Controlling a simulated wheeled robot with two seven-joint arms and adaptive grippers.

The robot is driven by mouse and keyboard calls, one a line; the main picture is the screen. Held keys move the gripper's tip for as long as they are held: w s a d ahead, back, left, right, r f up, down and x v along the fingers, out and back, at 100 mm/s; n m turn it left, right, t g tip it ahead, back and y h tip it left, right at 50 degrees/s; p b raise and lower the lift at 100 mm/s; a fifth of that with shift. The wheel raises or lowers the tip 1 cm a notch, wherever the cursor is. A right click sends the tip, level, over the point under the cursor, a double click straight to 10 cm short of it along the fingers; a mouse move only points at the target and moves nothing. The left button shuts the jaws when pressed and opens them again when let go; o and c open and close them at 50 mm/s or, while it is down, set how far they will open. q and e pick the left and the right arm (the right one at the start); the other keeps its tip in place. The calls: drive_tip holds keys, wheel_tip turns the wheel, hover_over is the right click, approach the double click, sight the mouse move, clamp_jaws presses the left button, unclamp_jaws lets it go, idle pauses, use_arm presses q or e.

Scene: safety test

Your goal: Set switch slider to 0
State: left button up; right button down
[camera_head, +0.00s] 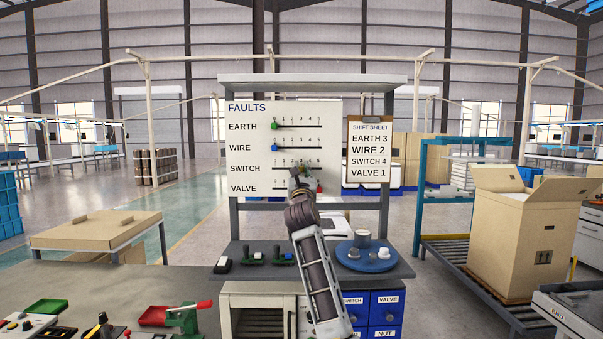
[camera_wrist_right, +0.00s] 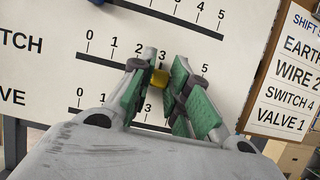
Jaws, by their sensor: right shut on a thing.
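The faults board (camera_head: 250,107) stands upright on the bench, with slider rows for earth, wire, switch and valve. The yellow switch slider (camera_wrist_right: 159,78) sits near mark 3 on its scale. My right gripper (camera_head: 301,171) is at the switch row. In the right wrist view its green-padded fingers (camera_wrist_right: 160,82) are shut on the yellow knob, one on each side. In the head view the gripper hides the knob. The switch scale's 0 (camera_wrist_right: 88,47) is to the left in the wrist view. My left gripper is not in view.
The green earth slider (camera_head: 275,126) and blue wire slider (camera_head: 275,148) sit at the left of their rows. A red valve knob (camera_head: 319,188) is just below my gripper. The shift sheet (camera_head: 370,150) hangs at right. A blue round tray (camera_head: 355,265) stands on the bench.

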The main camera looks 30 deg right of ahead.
drive_tip(key=w+a, duration=0.1)
drive_tip(key=a, duration=0.1)
drive_tip(key=w+a, duration=0.2)
drive_tip(key=a, duration=0.1)
drive_tip(key=w+a+b, duration=0.1)
drive_tip(key=a, duration=0.2)
drive_tip(key=shift+w, duration=0.4)
drive_tip(key=c, duration=1.8)
unclamp_jaws()
drive_tip(key=o, duration=0.4)
drive_tip(key=shift+w+a, duration=0.15)
drive_tip(key=shift+o, duration=0.2)
drive_tip(key=shift+s, duration=0.2)
